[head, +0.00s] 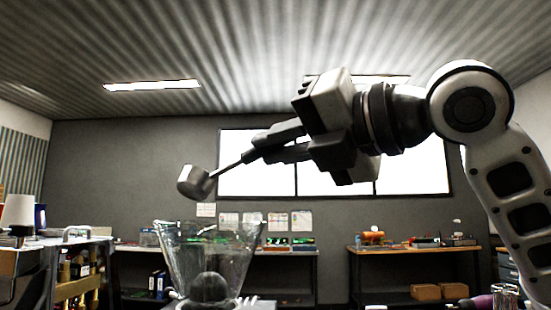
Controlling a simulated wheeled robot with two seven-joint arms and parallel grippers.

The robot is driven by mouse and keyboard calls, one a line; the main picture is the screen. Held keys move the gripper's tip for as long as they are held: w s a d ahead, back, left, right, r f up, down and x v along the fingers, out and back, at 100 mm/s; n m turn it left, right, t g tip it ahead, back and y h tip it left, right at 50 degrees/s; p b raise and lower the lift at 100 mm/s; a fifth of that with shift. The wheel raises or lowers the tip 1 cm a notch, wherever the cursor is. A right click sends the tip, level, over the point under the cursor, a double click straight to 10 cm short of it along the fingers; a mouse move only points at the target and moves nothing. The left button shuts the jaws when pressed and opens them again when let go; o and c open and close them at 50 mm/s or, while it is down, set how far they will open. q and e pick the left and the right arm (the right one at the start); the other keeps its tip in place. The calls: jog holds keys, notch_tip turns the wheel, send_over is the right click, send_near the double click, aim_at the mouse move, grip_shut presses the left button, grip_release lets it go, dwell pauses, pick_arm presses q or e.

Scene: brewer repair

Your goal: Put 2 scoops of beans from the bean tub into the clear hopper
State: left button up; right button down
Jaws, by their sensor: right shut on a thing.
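My right gripper (263,145) is shut on the handle of a metal scoop (194,182). It holds the scoop in the air above the clear hopper (178,248). The scoop's bowl is apart from the hopper's rim, over its left part, and looks tilted. I cannot see whether beans are in the bowl. The hopper is transparent and wide at the top, with a dark rounded shape in its lower part. I cannot make out beans in it. The bean tub cannot be made out in this view. My left gripper is not in view.
A workbench with small items (415,250) stands at the back right, and another dark bench is behind the hopper. A cart with bottles (78,268) stands at the left, near a white lampshade-like object (18,211). The air around the scoop is free.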

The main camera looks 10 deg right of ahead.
jog(key=shift+w+d+f+m, duration=0.25)
jog(key=shift+w+f+m, duration=0.05)
jog(key=shift+m, duration=0.6)
pick_arm(q)
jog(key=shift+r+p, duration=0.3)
jog(key=shift+p, duration=0.5)
pick_arm(e)
notch_tip(320, 180, down, 6)
jog(key=w+d+m+g+y, duration=0.1)
jog(key=w+d+m+g, duration=0.1)
jog(key=m, duration=1.5)
jog(key=shift+w+d+y, duration=0.3)
jog(key=shift+w+d, duration=0.05)
jog(key=shift+w, duration=0.1)
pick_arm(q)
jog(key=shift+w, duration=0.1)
pick_arm(e)
jog(key=shift+d, duration=0.1)
